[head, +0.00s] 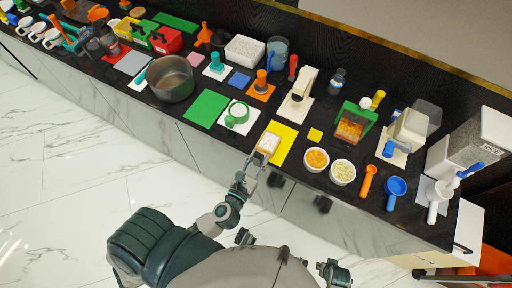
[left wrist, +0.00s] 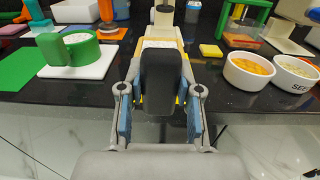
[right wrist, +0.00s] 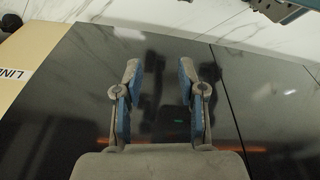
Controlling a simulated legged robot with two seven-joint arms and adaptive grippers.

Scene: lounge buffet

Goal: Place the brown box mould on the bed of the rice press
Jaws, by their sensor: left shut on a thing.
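The brown box mould (head: 268,143) has white rice in its top and stands at the front of a yellow mat (head: 283,133) near the counter edge. My left gripper (head: 253,168) reaches it from the front and is shut on it. In the left wrist view the rice-filled mould top (left wrist: 160,43) shows beyond a dark rounded part between the fingers (left wrist: 160,100). A cream upright device on a pale base, seemingly the rice press (head: 298,95), stands behind the mat; its bed is hard to make out. My right gripper (right wrist: 160,85) is open and empty before the dark cabinet front.
Right of the mat are an orange-filled bowl (head: 316,159), a pale-filled bowl (head: 343,172) and a small yellow pad (head: 315,135). Left are a green cup (head: 237,115) on a white board and a green mat (head: 206,108). A pot (head: 170,79) stands farther left. The counter is crowded.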

